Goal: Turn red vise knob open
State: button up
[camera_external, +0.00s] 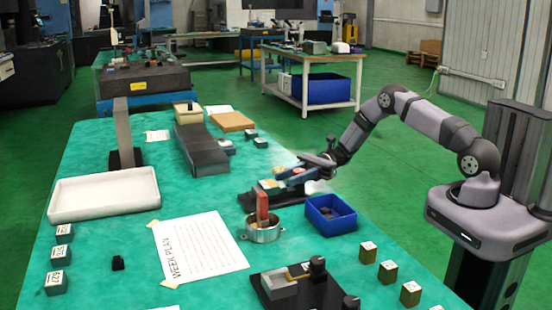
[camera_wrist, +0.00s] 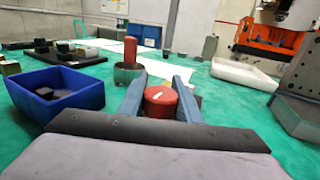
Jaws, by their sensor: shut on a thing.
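The red vise knob (camera_wrist: 160,102) is a round red disc with a short white mark on top. It sits between the two blue-grey fingers of my gripper (camera_wrist: 160,95), which is shut on it. In the external view my gripper (camera_external: 290,174) is low over the dark vise (camera_external: 288,197) on the green table. The fingers largely cover the knob there, and its turn angle is hard to tell. In the wrist view the vise body is mostly hidden below the fingers and wrist.
A metal bowl (camera_external: 263,234) with a red upright thing (camera_external: 262,206) stands close in front of the vise. A blue bin (camera_external: 331,225) with dark parts is at the right. A paper sheet (camera_external: 200,248) and a white tray (camera_external: 104,195) lie to the left.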

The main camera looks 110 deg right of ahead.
jog(key=shift+s+a+n+g+y+b, duration=0.15)
jog(key=shift+n+g+y+b, duration=0.25)
jog(key=shift+n+y, duration=0.3)
jog(key=shift+c, duration=0.2)
jog(key=o, duration=1.1)
jog(key=shift+s+d, duration=0.35)
jog(key=shift+s, duration=0.15)
jog(key=shift+b+v, duration=1)
jog(key=shift+v, duration=2.05)
